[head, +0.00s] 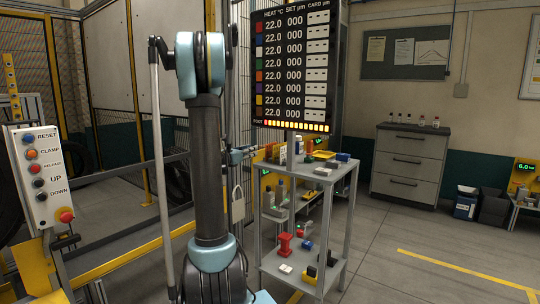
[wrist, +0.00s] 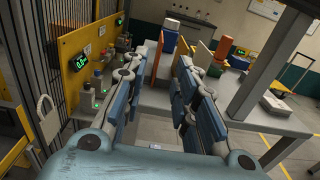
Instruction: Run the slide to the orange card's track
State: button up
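The display board (head: 290,70) in the head view has rows with coloured squares, one of them orange (head: 259,76). Each row reads 22.0 and 000, with a white dashed box under CARD. I cannot make out a slide, its tracks or an orange card for certain. In the wrist view, my gripper (wrist: 160,72) is open, its blue-padded fingers apart and nothing held between them. In the head view my arm hides most of my gripper.
A grey shelf cart (head: 310,187) with small coloured items stands right of my arm. A button panel (head: 40,175) is at the left. A yellow panel with green readouts (wrist: 78,82) and a padlock (wrist: 47,118) are left of my gripper.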

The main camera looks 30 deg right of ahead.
send_near(269, 146)
jog(key=x, duration=0.5)
jog(key=shift+w+r, duration=0.2)
jog(key=shift+w, duration=0.05)
jog(key=shift+f+x, duration=0.2)
jog(key=shift+x, duration=2.5)
grip_shut()
